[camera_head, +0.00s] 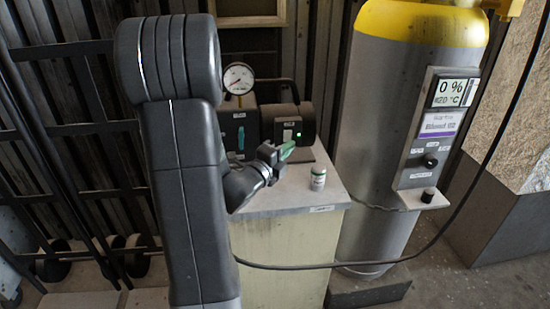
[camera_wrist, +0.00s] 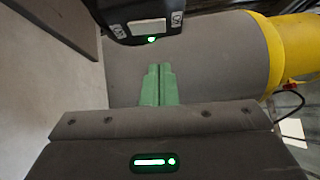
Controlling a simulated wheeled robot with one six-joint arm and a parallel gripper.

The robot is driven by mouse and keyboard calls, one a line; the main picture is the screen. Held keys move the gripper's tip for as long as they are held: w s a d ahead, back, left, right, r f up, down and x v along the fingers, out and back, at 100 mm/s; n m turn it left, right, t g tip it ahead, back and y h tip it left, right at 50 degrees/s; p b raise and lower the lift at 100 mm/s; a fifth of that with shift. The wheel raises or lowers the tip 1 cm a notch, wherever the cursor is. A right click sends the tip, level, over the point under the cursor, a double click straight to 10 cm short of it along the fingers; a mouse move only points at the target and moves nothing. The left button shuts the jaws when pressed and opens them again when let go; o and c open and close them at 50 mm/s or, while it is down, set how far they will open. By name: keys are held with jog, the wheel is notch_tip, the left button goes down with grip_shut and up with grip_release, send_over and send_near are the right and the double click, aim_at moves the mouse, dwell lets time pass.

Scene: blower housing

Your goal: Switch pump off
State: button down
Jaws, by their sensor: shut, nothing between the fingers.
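The dark pump (camera_head: 308,124) stands on a pale cabinet. Its front panel (camera_head: 287,133) carries a small lit green light (camera_head: 298,135). In the wrist view the pump's dark housing (camera_wrist: 120,22) shows at the top, with pale labels and the lit green light (camera_wrist: 152,40). My gripper (camera_head: 289,148) has green fingers and is just in front of the pump panel. In the wrist view its fingers (camera_wrist: 158,70) are together and empty, pointing at the pump with an apparent gap. Contact cannot be told. The switch itself is too small to make out.
A pressure gauge (camera_head: 238,78) rises beside a dark box (camera_head: 236,131) with a teal lever. A small white-and-green container (camera_head: 318,178) stands on the cabinet top (camera_head: 300,201). A grey tank (camera_head: 375,110) with a yellow top and control panel (camera_head: 433,130) stands right. A black cable (camera_head: 330,267) crosses in front.

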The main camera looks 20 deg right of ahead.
aim_at(291, 133)
jog(key=shift+w+d+r, duration=0.15)
jog(key=shift+w, duration=0.8)
jog(key=shift+w+d+r, duration=0.1)
jog(key=shift+w+d, duration=0.05)
jog(key=shift+w, duration=0.75)
jog(key=shift+w+b, duration=0.2)
jog(key=shift+b, duration=0.25)
jog(key=shift+r, duration=0.1)
jog(key=shift+s, duration=0.1)
